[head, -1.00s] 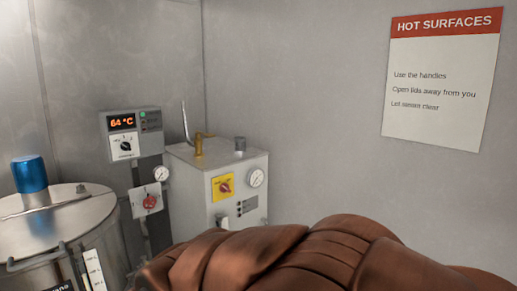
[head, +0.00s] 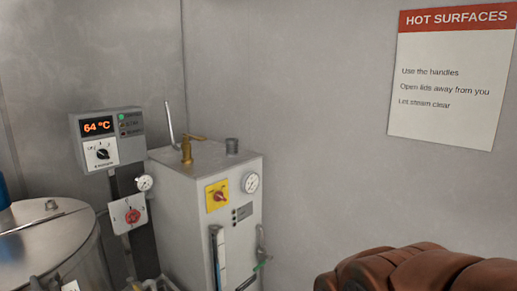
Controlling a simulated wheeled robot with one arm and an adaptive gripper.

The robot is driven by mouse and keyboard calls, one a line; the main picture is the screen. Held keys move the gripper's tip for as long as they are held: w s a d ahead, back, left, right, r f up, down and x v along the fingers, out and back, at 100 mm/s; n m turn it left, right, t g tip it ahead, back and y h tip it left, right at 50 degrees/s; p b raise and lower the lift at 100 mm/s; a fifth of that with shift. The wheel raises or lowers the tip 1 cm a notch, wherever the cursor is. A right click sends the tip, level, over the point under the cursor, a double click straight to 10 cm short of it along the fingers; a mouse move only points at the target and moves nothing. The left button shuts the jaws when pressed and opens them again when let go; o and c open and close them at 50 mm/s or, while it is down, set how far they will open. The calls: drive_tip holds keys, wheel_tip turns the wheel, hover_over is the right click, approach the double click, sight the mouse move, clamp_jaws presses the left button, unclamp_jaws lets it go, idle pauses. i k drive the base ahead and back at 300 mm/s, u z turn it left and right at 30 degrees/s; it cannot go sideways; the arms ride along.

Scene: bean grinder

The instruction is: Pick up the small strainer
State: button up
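I see no small strainer in the head view. My gripper is not in view either, so I cannot see where it is or whether it holds anything.
A steel vat (head: 50,247) stands at the lower left. Beside it are a control box (head: 107,139) reading 64 °C and a grey boiler-like cabinet (head: 190,205). A HOT SURFACES sign (head: 447,85) hangs on the wall. A brown folded shape (head: 420,272), unclear what, covers the lower right.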

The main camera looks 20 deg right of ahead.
sight(231, 144)
drive_tip(key=z, duration=0.85)
drive_tip(key=i, duration=1.5)
drive_tip(key=u, duration=2.6)
